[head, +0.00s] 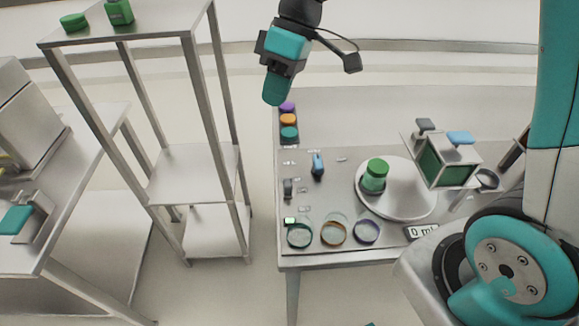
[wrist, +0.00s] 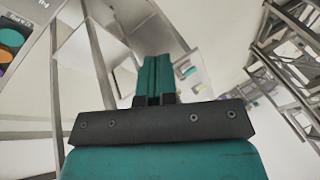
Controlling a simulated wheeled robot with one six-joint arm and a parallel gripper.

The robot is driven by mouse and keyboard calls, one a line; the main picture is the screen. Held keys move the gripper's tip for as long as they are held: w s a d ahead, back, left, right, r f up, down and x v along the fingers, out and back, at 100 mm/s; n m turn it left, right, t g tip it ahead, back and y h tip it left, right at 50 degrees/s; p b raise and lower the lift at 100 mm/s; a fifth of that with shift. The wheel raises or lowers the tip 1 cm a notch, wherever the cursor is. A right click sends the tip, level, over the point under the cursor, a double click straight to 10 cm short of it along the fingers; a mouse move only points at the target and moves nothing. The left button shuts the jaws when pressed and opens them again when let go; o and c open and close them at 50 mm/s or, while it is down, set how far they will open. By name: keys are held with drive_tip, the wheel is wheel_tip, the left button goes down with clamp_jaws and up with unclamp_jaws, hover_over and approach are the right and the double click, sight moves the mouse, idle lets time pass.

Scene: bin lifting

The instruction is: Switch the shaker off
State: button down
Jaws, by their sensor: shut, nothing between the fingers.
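A round white platform (head: 410,204), which may be the shaker, sits on the right part of the bench. A green-capped bottle (head: 374,176) stands upright on it. A small blue lever-like piece (head: 318,165) and a small grey one (head: 288,188) are on the bench to its left; I cannot tell which is the shaker's switch or how either is set. My gripper (head: 273,101) is shut and empty, high above the bench's far left corner, apart from everything. Its teal fingers show together in the wrist view (wrist: 154,75).
Several coloured rings (head: 334,230) lie along the front edge, and coloured round pieces (head: 288,120) at the back left. A tall metal shelf (head: 190,178) stands left of the bench, across a gap.

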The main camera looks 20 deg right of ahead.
drive_tip(key=w+d+f+n, duration=0.1)
drive_tip(key=w+d+f, duration=0.3)
drive_tip(key=f, duration=0.3)
drive_tip(key=w+d+f+n+g+y+p, duration=0.1)
drive_tip(key=w+d+f+n, duration=0.1)
drive_tip(key=w+d+f, duration=0.2)
drive_tip(key=w+d+f+n+g+p, duration=0.1)
drive_tip(key=w+d+f, duration=0.3)
drive_tip(key=f, duration=0.6)
drive_tip(key=w+n, duration=0.1)
drive_tip(key=w, duration=0.1)
drive_tip(key=shift+w+f+y, duration=0.2)
drive_tip(key=shift+w+y, duration=0.1)
drive_tip(key=shift+w, duration=0.05)
